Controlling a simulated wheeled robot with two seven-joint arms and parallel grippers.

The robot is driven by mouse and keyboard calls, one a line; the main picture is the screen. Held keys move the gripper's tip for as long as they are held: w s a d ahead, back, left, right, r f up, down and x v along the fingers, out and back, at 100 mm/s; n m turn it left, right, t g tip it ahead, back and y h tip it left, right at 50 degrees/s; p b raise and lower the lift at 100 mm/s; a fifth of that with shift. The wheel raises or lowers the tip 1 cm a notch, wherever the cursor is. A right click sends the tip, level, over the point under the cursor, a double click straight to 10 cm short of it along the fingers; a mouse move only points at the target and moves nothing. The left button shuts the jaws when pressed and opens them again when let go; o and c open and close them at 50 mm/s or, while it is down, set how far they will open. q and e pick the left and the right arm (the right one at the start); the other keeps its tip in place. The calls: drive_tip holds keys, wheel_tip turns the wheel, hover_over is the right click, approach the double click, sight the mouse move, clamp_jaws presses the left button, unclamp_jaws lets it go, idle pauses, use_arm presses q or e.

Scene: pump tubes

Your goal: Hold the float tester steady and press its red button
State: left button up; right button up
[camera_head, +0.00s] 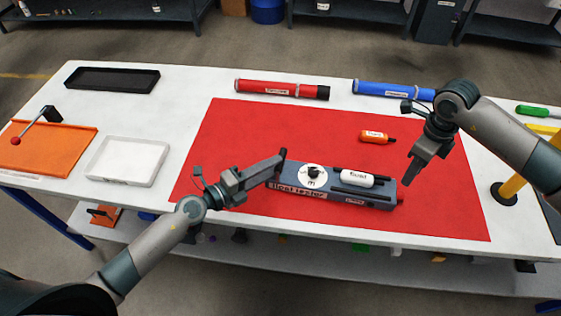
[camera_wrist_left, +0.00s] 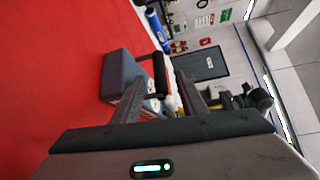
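The float tester (camera_head: 330,193) is a grey-blue box lying on the red mat (camera_head: 300,125), with a white dial (camera_head: 313,172) on top and a white labelled float (camera_head: 357,177) towards its right end. My left gripper (camera_head: 278,163) is at its left end, by an upright black handle (camera_head: 283,153). In the left wrist view its fingers (camera_wrist_left: 160,92) are apart, with the black handle (camera_wrist_left: 160,72) in line with the gap and the tester's end (camera_wrist_left: 122,75) beside it. My right gripper (camera_head: 410,178) points down just right of the tester. Its finger gap is unclear.
A small orange float (camera_head: 374,137) lies behind the tester. Red (camera_head: 282,90) and blue (camera_head: 393,91) tubes lie at the back. A white tray (camera_head: 128,161), a black tray (camera_head: 112,79) and an orange board (camera_head: 47,147) are at the left. The mat before the tester is clear.

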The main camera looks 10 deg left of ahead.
use_arm(q)
drive_tip(key=shift+x, duration=2)
clamp_jaws()
use_arm(e)
clamp_jaws()
use_arm(q)
drive_tip(key=shift+s, duration=0.1)
